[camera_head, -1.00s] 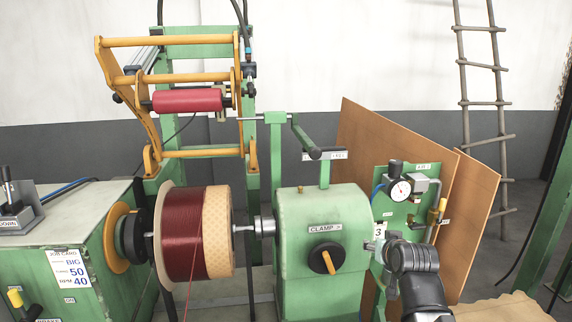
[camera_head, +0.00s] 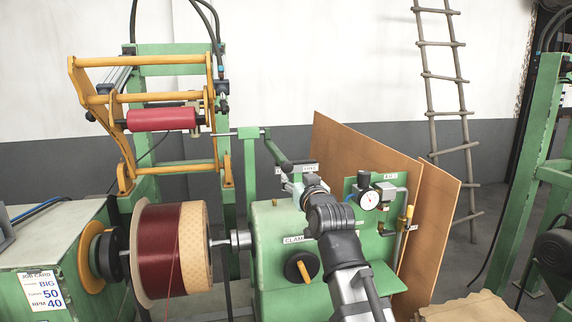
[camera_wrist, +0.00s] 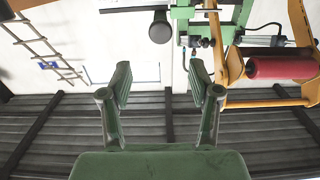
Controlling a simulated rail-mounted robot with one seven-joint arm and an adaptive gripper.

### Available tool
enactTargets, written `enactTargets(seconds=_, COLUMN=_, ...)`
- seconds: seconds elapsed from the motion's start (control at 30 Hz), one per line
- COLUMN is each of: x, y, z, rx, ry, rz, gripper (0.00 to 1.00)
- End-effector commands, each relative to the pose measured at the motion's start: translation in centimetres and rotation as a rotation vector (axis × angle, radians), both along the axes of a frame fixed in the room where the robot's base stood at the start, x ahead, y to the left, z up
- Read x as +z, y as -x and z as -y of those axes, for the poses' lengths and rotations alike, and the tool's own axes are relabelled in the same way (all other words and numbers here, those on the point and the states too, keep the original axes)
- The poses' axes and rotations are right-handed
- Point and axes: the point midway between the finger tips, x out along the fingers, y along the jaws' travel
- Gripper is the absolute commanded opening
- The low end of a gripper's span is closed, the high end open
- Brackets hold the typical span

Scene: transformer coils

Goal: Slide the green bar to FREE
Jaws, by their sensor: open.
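My gripper (camera_head: 297,182) is at the top of the green tailstock (camera_head: 268,225), beside two small white labels too small to read. Its fingers stand wide apart in the wrist view (camera_wrist: 161,80), with nothing between them. The upright green bar on top of the tailstock is now mostly or wholly hidden behind my gripper and wrist in the head view. I cannot make it out for sure in the wrist view, nor tell whether my gripper touches it.
A crank arm with a dark handle (camera_head: 299,165) is close behind my gripper. The CLAMP knob (camera_head: 301,267) is on the tailstock's front. A gauge panel (camera_head: 370,200) stands to the right. A red wire spool (camera_head: 165,250) is at left.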

Motion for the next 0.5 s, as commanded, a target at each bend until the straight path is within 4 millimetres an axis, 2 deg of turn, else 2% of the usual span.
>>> enactTargets(seconds=0.03, x=0.3, y=-1.4, z=-0.5, rx=0.000, ry=0.001, rz=-0.004, gripper=0.62)
enactTargets(seconds=0.2, x=0.4, y=-4.6, z=-1.6, rx=0.001, ry=0.001, rz=-0.003, gripper=0.62)
enactTargets(seconds=0.5, x=0.3, y=-9.4, z=-3.2, rx=0.001, ry=0.001, rz=-0.003, gripper=0.62)
